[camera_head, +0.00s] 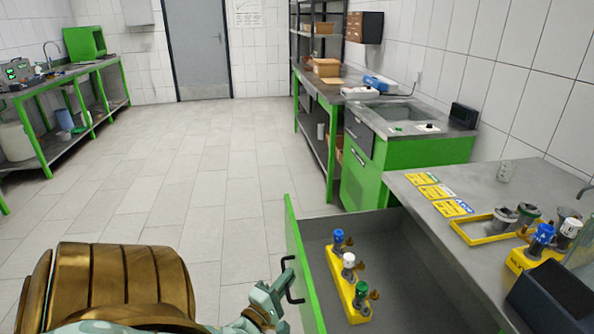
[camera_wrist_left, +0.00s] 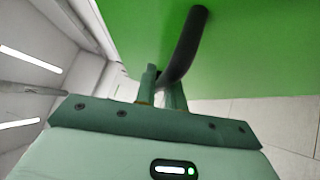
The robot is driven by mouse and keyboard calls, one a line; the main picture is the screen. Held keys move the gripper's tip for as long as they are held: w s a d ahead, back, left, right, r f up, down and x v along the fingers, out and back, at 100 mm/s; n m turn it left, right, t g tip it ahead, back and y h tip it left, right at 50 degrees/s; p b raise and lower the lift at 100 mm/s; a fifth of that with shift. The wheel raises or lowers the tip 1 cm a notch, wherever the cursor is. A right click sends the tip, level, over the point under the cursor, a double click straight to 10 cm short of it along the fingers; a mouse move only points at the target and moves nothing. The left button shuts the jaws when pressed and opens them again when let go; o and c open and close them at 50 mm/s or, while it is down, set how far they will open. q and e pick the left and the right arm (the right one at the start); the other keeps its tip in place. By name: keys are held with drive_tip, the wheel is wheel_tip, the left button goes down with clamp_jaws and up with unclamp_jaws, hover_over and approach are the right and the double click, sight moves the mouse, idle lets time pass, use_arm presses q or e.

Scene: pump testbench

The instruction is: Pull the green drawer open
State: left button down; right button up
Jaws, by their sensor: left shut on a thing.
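The green drawer (camera_head: 307,271) stands out from the bench at the lower middle of the head view, open, with its grey inside showing. Its black handle (camera_head: 290,280) is on the green front; the handle also shows in the left wrist view (camera_wrist_left: 187,45). My left gripper (camera_head: 283,286) is at the handle. In the left wrist view its fingers (camera_wrist_left: 161,88) are shut on the lower end of the handle, close to the green front. My right gripper is not in view.
A yellow rack (camera_head: 346,287) with several capped items stands inside the drawer. The grey worktop (camera_head: 480,180) above holds yellow labels, a yellow frame and a dark bin (camera_head: 552,300). The tiled floor (camera_head: 200,170) left of the drawer is clear.

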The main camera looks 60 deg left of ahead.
use_arm(q)
drive_tip(key=shift+s+f, duration=0.1)
drive_tip(key=shift+s, duration=0.1)
drive_tip(key=c, duration=1.5)
unclamp_jaws()
drive_tip(key=p+v, duration=0.1)
drive_tip(key=v, duration=1.5)
drive_tip(key=shift+s+d+p, duration=0.1)
drive_tip(key=shift+s+p, duration=0.05)
drive_tip(key=shift+p, duration=0.25)
